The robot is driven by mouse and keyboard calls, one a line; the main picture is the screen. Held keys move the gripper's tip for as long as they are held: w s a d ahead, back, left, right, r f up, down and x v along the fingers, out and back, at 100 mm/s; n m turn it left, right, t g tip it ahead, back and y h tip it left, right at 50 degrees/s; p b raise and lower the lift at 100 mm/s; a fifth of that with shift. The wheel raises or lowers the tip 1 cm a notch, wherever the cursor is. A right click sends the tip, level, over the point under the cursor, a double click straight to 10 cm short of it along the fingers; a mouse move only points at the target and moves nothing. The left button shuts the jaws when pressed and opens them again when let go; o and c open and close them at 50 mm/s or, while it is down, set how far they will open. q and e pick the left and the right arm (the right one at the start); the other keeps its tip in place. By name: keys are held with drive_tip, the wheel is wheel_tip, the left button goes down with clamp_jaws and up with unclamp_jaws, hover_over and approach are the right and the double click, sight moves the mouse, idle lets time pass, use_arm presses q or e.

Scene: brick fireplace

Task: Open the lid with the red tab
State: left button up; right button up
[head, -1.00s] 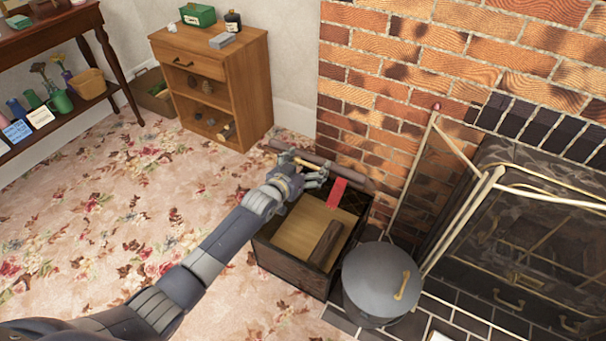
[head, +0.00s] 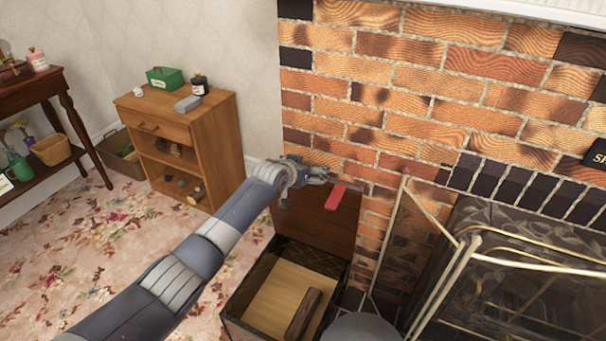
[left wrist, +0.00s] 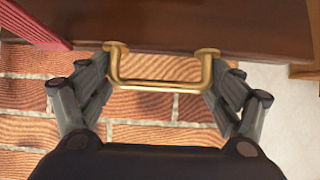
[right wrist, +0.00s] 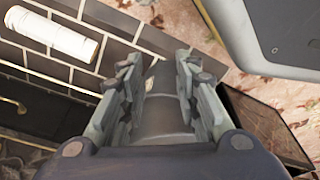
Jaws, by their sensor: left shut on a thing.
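The box (head: 234,303) stands on the floor by the brick wall, its inside in view with a pale wooden panel and a dark log. Its brown lid (head: 325,228) is raised steeply at the back, close to the bricks. The red tab (head: 336,197) hangs on the lid's upper edge, and part of it shows in the left wrist view (left wrist: 32,25). My left gripper (head: 318,173) is at that edge, shut on the lid's brass handle (left wrist: 160,85). My right gripper (right wrist: 155,62) shows only in its wrist view, fingers apart; a dark grey rounded shape shows beyond them.
A grey round-lidded bin (head: 362,329) stands right of the box. A brass-framed fire screen (head: 515,270) is farther right. A small wooden cabinet (head: 215,130) stands behind my left arm. Patterned carpet (head: 95,240) is open on the left.

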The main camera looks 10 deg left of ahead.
use_arm(q)
drive_tip(key=shift+w+d+r, duration=0.25)
drive_tip(key=shift+w+r, duration=0.1)
drive_tip(key=shift+w, duration=0.25)
use_arm(e)
drive_tip(key=shift+w+f, duration=0.2)
drive_tip(key=shift+w, duration=0.25)
drive_tip(key=shift+s, duration=0.1)
use_arm(q)
drive_tip(key=o, duration=1.2)
drive_tip(key=shift+o, duration=0.6)
drive_tip(key=shift+s+f, duration=0.1)
drive_tip(key=shift+f, duration=0.1)
use_arm(e)
drive_tip(key=shift+s+f, duration=0.1)
drive_tip(key=shift+s, duration=0.4)
use_arm(q)
drive_tip(key=shift+a, duration=0.1)
drive_tip(key=v, duration=1.2)
use_arm(e)
drive_tip(key=shift+w, duration=0.35)
use_arm(q)
drive_tip(key=shift+f, duration=0.1)
